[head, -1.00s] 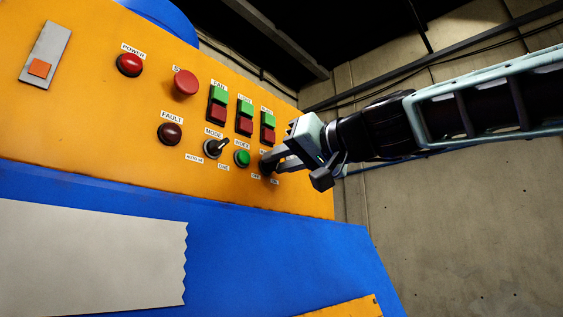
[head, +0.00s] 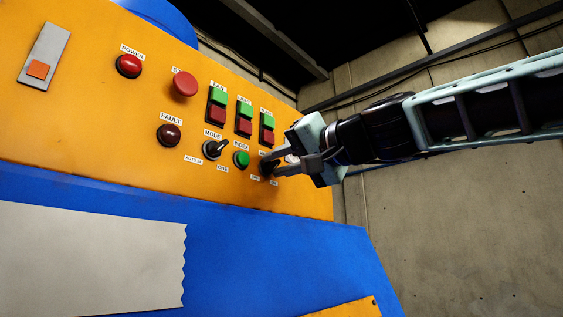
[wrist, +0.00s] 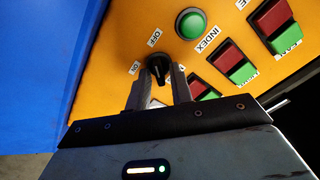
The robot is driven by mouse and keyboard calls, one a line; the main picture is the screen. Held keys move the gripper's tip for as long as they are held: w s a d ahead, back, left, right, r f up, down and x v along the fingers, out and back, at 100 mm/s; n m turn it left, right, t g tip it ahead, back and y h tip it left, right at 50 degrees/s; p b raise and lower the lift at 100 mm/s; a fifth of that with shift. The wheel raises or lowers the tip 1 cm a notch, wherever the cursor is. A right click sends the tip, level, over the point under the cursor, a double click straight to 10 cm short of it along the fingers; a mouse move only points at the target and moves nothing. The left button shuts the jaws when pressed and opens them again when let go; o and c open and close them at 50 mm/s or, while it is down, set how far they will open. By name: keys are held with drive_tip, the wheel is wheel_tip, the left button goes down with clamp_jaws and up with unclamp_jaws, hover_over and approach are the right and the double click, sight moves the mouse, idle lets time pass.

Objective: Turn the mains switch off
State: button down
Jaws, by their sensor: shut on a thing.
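The mains switch is a small black rotary knob (head: 267,169) at the lower right of the orange panel in the head view. In the wrist view the knob (wrist: 144,88) shows between my fingers, with an OFF label (wrist: 154,38) and an ON label (wrist: 136,67) beside it. My gripper (head: 277,165) reaches it from the right and is shut on the knob; its fingers also show in the wrist view (wrist: 159,72). The fingers partly cover the knob, so I cannot tell which label it points to.
A green INDEX button (head: 241,159) and a MODE selector (head: 212,149) sit just left of the switch. Green and red button pairs (head: 244,118) are above. A red mushroom button (head: 184,84) is farther left. A blue housing (head: 250,235) lies below; a concrete wall is at right.

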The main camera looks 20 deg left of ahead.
drive_tip(key=c, duration=1.5)
unclamp_jaws()
drive_tip(key=shift+c, duration=0.2)
drive_tip(key=shift+d, duration=0.1)
drive_tip(key=b+v, duration=0.9)
drive_tip(key=v, duration=0.8)
drive_tip(key=shift+d, duration=0.15)
